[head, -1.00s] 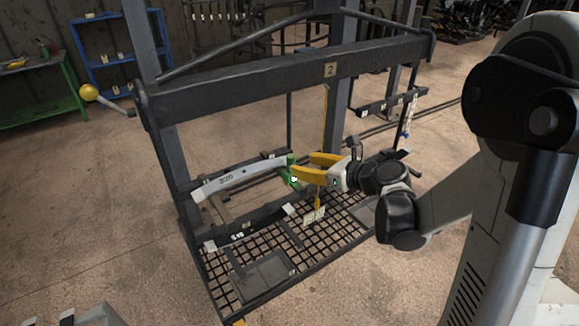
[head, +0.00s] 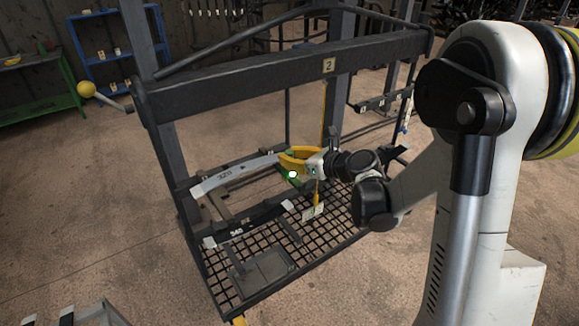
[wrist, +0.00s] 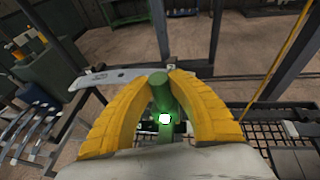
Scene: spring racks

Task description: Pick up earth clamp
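The green piece that I take for the earth clamp (wrist: 160,95) stands between my yellow fingers in the wrist view, with a bright white spot low on it. In the head view the green clamp (head: 292,181) shows just below the fingers, by the right end of the pale bar marked 320. My gripper (wrist: 160,76) has its curved fingertips closed in on both sides of the clamp's upper cylinder. In the head view my gripper (head: 286,161) reaches in from the right. The fingers hide part of the clamp there.
A pale curved bar (head: 236,173) marked 320 lies beside the clamp. A dark frame's thick crossbeam (head: 280,73) spans above. A mesh tray (head: 240,289) lies below. A yellow hanging cord with a white tag (head: 313,212) is close to my gripper. A green table (head: 40,100) stands far left.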

